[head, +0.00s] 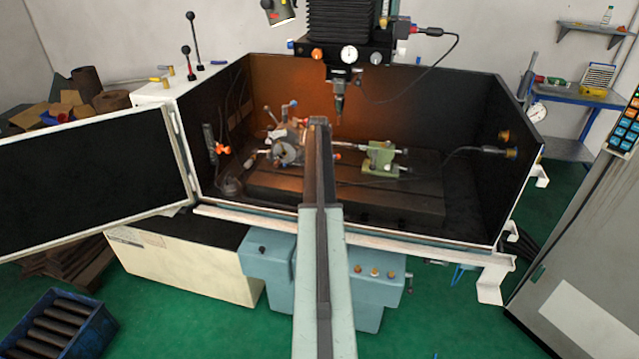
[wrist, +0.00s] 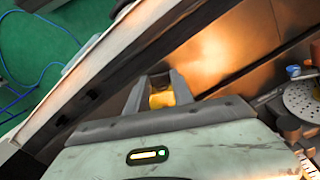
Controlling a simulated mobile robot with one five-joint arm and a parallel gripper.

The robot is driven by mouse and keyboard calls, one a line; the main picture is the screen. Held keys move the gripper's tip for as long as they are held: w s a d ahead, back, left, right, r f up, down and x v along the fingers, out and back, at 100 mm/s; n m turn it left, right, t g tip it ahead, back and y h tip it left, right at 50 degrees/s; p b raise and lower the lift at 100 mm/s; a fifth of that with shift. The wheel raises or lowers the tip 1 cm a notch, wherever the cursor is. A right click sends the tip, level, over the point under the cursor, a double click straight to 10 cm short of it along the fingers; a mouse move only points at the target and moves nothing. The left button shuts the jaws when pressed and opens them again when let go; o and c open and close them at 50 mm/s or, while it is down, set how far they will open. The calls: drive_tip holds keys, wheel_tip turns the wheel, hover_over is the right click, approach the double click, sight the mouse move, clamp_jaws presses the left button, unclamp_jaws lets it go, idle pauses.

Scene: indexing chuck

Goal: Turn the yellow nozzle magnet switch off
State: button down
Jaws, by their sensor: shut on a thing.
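The yellow nozzle magnet switch (wrist: 161,98) shows in the wrist view as a small yellow piece between my fingers. My gripper (wrist: 160,82) is shut on it, with one finger on each side. The fingers hide most of the switch, so I cannot tell which way it is set. In the head view my arm reaches over the front of the machine enclosure, and its far end hides the gripper and the switch.
A chuck (head: 287,152) with levers stands on the machine bed (head: 350,196); its disc (wrist: 300,95) is at the right of the wrist view. A green tailstock (head: 380,157) is to its right. The spindle (head: 339,103) hangs above. The enclosure door (head: 90,180) stands open at left.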

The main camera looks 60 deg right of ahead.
drive_tip(key=c, duration=1.4)
unclamp_jaws()
drive_tip(key=shift+o, duration=0.2)
drive_tip(key=shift+r, duration=0.1)
wheel_tip(320, 180, up, 8)
drive_tip(key=p, duration=0.7)
drive_tip(key=shift+f+p, duration=0.2)
drive_tip(key=shift+p, duration=0.15)
drive_tip(key=shift+w, duration=0.1)
